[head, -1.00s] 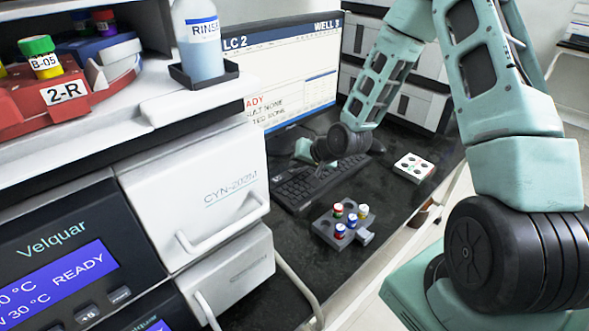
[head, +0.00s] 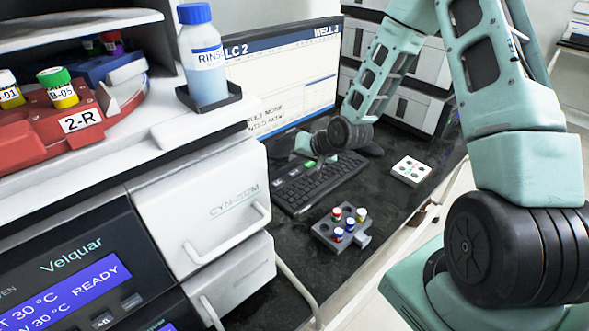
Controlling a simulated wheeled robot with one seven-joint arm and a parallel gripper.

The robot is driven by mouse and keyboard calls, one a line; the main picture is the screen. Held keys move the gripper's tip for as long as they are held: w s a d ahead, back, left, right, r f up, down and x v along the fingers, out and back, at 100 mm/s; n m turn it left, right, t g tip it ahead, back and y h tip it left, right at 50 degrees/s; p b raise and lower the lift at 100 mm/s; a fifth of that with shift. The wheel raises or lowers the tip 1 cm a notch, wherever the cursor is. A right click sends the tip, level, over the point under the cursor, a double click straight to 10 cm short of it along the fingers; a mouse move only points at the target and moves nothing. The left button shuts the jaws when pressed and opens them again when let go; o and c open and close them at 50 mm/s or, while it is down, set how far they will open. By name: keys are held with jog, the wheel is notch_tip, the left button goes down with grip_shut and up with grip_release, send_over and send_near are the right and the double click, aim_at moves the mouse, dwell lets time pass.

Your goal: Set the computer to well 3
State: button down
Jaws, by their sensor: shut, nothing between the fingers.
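The computer monitor (head: 300,85) stands at the back of the bench, its left part hidden by a bottle. Its dark header reads "LC 2" and "WELL" with a blurred last character that may be a 3. Below are small dark text lines, too blurred to read fully. The black keyboard (head: 296,192) lies in front of the monitor. My gripper (head: 312,166) is low over the keyboard's far end, shut and empty. The wrist hides part of its surroundings, and I cannot tell whether the fingertips touch a key. A small green spot shows by the fingertips.
A grey rack (head: 328,238) with several capped vials stands in front of the keyboard. A white block (head: 411,170) lies to the right. The rinse bottle (head: 203,60) and white instrument (head: 210,210) fill the left. Grey cabinets (head: 405,100) stand behind my arm.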

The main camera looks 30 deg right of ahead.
aim_at(298, 177)
notch_tip(298, 177, up, 3)
jog(key=shift+p, duration=0.95)
dwell(1.3)
